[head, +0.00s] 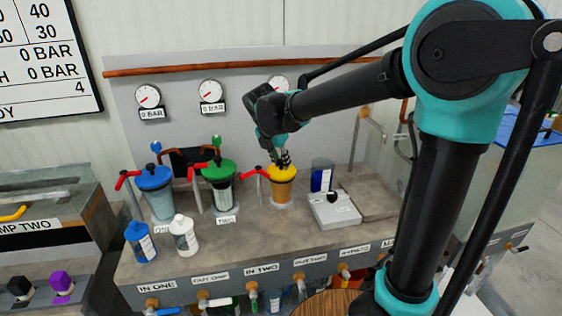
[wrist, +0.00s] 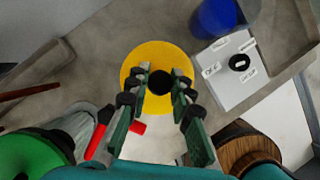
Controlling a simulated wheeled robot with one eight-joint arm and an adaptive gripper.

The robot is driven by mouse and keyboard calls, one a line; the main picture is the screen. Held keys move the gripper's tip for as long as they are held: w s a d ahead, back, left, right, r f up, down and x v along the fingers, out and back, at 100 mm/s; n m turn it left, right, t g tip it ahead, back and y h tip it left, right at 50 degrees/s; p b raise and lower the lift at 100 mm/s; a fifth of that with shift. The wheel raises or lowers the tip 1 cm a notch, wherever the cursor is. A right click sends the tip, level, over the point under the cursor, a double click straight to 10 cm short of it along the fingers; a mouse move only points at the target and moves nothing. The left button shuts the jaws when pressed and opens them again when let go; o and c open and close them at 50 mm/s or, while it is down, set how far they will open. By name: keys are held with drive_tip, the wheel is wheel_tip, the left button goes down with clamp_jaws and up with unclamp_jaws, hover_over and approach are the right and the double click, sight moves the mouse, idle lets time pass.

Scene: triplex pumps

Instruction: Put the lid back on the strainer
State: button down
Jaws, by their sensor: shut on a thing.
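The yellow lid (head: 281,172) is on top of the amber strainer (head: 283,190), level as far as I can see. Any small gap between them is too small to tell. My gripper (head: 284,158) points down over the lid, shut on its black knob. In the wrist view the lid (wrist: 157,55) is a yellow disc, and the fingers of my gripper (wrist: 160,80) stand on both sides of the dark knob. The lid hides the strainer's opening and body in the wrist view.
A green-lidded strainer (head: 218,172) and a blue-lidded strainer (head: 155,178) stand to the left, with red handles nearby. A grey box (head: 333,209) and a blue container (head: 321,178) stand to the right. A blue bottle (head: 140,243) and white bottle (head: 184,236) are at front left.

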drive_tip(key=c, duration=0.8)
unclamp_jaws()
drive_tip(key=shift+r, duration=3.5)
clamp_jaws()
